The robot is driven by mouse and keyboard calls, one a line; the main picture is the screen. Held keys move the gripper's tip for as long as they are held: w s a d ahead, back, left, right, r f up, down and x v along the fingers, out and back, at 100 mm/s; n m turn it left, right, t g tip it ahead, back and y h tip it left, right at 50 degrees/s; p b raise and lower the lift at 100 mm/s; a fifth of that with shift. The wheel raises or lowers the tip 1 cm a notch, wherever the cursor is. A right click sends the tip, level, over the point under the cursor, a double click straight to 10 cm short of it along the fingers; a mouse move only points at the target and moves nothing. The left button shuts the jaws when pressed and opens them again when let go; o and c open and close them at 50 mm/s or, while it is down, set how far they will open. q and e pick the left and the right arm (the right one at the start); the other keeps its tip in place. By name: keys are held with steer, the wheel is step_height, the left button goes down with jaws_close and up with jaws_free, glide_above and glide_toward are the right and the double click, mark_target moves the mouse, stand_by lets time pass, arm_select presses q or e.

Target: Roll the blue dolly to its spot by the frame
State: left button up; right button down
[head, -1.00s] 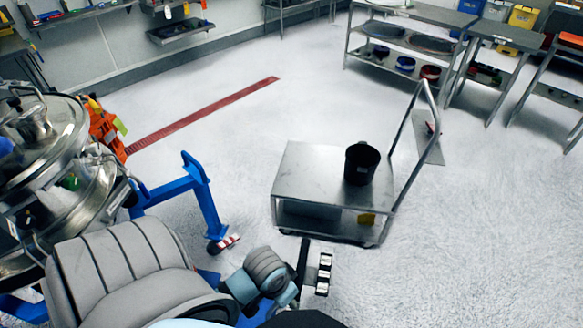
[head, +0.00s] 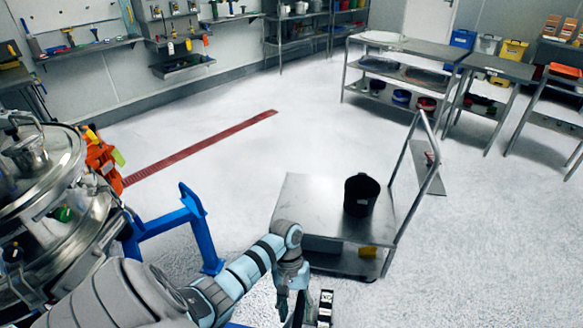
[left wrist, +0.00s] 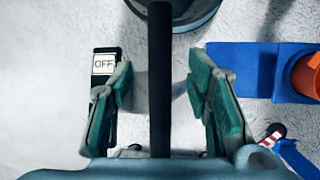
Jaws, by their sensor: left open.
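A blue flat part (left wrist: 245,65), which may be the dolly, shows at the right of the left wrist view beside an orange round piece. A blue tubular frame (head: 203,232) stands around the steel vessel at the left of the head view. My left gripper (head: 291,292) is open and reaches down at the bottom centre. In the left wrist view, a dark upright bar (left wrist: 160,75) runs between its spread fingers. I cannot tell whether they touch it. A black pedal-like piece marked OFF (left wrist: 103,62) lies beyond the left finger. My right gripper is out of view.
A steel cart (head: 320,195) with a black bucket (head: 361,195) stands just beyond my left gripper. The steel vessel (head: 55,225) is at the left. A red floor strip (head: 200,148) lies behind on open floor. Steel tables (head: 400,75) stand at the back right.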

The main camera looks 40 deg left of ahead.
mark_target(296, 318)
arm_select(q)
steer(key=x, duration=0.4)
steer(key=shift+d+f+b, duration=0.1)
steer(key=shift+f+b, duration=0.15)
steer(key=shift+b, duration=0.15)
jaws_close()
steer(key=shift+s, duration=0.1)
